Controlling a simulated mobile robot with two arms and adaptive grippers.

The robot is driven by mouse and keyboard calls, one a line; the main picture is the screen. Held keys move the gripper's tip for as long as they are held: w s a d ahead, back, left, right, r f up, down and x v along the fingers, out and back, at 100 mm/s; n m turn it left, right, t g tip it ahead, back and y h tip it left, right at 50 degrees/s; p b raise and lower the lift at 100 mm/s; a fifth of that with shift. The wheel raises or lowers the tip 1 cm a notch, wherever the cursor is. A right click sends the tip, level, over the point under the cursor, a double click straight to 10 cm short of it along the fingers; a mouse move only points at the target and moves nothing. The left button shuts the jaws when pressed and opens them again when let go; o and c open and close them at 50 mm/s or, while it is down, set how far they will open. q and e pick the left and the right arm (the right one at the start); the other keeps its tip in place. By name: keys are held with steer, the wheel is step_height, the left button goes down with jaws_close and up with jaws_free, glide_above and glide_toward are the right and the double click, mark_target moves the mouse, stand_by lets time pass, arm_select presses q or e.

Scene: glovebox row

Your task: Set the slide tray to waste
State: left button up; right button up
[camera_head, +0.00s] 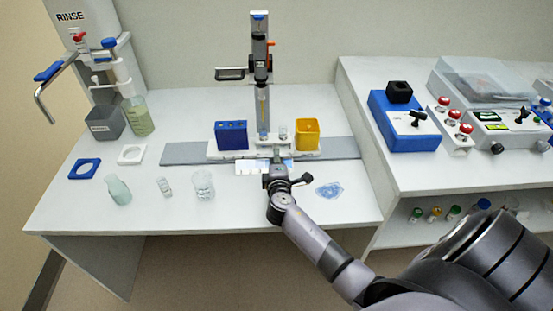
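The slide tray (222,155) is a white carriage on a long grey rail (190,154) across the bench. It carries a blue box (231,135) at its left, a small clear glass vessel (283,130) near its middle and a yellow open container (307,134) at its right. The upright dispensing column (262,85) stands over the tray, with its lower end between the blue box and the small glass. My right gripper (277,155) is at the tray's front edge, near its middle. Its fingers are too small to tell whether they are shut. My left gripper is out of view.
A white strip (247,168) lies before the rail, its marks unreadable. A flask (118,190), a vial (164,187) and a beaker (203,185) stand front left. A blue patch (329,189) lies right of my gripper. The rinse stand (80,45) is far left.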

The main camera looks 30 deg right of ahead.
steer(key=shift+c, duration=0.6)
jaws_close()
steer(key=w+a+b, duration=0.1)
steer(key=a, duration=0.1)
steer(key=w+a+b, duration=0.1)
steer(key=w+a, duration=0.1)
steer(key=a, duration=0.1)
steer(key=w+a+b, duration=0.1)
steer(key=a+b, duration=0.1)
steer(key=a, duration=0.1)
steer(key=shift+w+f, duration=0.2)
steer(key=shift+w, duration=0.2)
steer(key=shift+w+a+r, duration=0.1)
steer(key=shift+w+a, duration=0.15)
steer(key=shift+a, duration=0.1)
steer(key=shift+o, duration=0.6)
jaws_free()
steer(key=shift+r, duration=0.1)
